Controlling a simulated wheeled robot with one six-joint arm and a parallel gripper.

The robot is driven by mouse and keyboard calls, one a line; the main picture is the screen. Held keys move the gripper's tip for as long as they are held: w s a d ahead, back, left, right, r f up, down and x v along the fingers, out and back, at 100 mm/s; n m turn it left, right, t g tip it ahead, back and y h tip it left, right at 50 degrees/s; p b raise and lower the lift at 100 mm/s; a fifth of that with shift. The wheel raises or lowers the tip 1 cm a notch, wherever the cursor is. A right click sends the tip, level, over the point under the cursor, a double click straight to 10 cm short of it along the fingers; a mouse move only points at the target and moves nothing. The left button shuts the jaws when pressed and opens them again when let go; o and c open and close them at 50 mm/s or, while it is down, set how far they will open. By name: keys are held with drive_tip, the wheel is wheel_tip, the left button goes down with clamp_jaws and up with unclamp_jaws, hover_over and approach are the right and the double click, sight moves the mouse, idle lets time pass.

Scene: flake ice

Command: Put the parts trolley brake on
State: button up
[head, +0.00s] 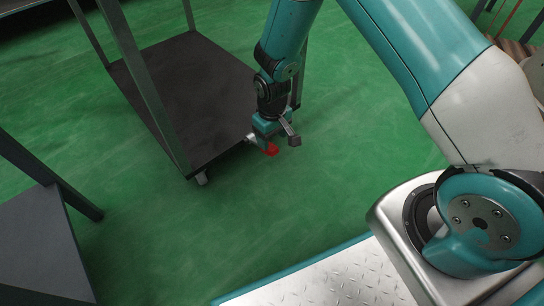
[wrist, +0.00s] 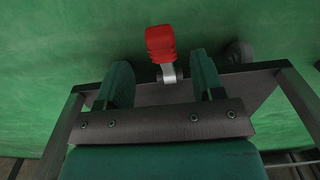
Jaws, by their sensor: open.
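The parts trolley (head: 185,85) has a dark low deck and grey uprights and stands on the green floor. Its brake pedal (head: 270,150) is red and sticks out from the deck's edge near a corner. In the wrist view the red brake pedal (wrist: 160,43) sits on a short pale metal lever. My gripper (head: 280,140) is low, right at the pedal. In the wrist view my gripper (wrist: 161,64) is open, with one finger on each side of the lever and the red pad just past the fingertips. I cannot tell whether anything touches.
A trolley caster (wrist: 239,52) shows right of the pedal in the wrist view. A trolley upright (head: 145,85) rises left of my arm. A dark grey table (head: 35,240) stands at the lower left. Green floor (head: 340,170) is clear to the right of the gripper.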

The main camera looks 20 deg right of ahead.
sight(272, 148)
wheel_tip(272, 148, down, 7)
drive_tip(key=b, duration=0.3)
drive_tip(key=shift+r, duration=0.2)
drive_tip(key=shift+c, duration=0.3)
clamp_jaws()
